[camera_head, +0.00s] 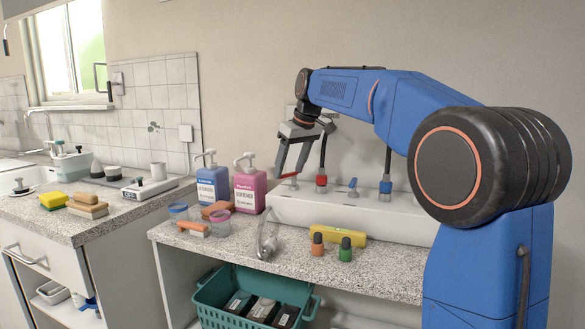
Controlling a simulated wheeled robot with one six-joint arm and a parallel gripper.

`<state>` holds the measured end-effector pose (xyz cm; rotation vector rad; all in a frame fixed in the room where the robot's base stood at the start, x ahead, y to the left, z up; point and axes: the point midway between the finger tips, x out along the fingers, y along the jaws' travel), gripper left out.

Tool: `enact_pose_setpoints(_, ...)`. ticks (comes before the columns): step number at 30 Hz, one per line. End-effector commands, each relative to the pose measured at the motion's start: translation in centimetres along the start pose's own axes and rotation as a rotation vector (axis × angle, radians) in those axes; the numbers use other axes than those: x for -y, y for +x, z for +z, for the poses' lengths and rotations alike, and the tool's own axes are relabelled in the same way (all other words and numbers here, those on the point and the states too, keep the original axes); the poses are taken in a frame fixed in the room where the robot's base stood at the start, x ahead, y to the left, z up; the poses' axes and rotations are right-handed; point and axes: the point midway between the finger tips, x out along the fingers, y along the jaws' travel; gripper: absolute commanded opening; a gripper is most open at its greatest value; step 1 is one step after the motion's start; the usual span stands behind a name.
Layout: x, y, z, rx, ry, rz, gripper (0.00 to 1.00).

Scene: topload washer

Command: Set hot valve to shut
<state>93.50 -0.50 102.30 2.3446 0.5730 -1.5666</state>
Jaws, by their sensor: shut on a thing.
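The hot valve's red handle (290,175) stands at the left end of the white box (350,215) against the wall. My gripper (288,172) reaches down to it from above, with its fingertips on either side, shut on the handle. The fingers partly hide the handle, so its exact angle is hard to tell. A red hose fitting (321,183) with a dark hose is just to its right. A blue handle (353,184) and a blue hose fitting (385,187) are farther right on the box.
A blue bottle (212,186) and a pink bottle (249,188) stand left of the box. A teal basket (225,303) is below.

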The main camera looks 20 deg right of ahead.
Motion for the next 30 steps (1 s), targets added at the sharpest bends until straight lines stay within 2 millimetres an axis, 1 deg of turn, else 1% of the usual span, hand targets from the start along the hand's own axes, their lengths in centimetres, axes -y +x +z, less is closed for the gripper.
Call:
enact_pose_setpoints(11,0.4,0.4,-1.1,-0.001,0.326,0.137,0.39)
enact_pose_setpoints(21,0.2,0.8,-2.0,-0.001,0.622,0.259,0.39)
enact_pose_setpoints(30,-0.1,1.0,-2.5,-0.001,0.831,0.346,0.39)
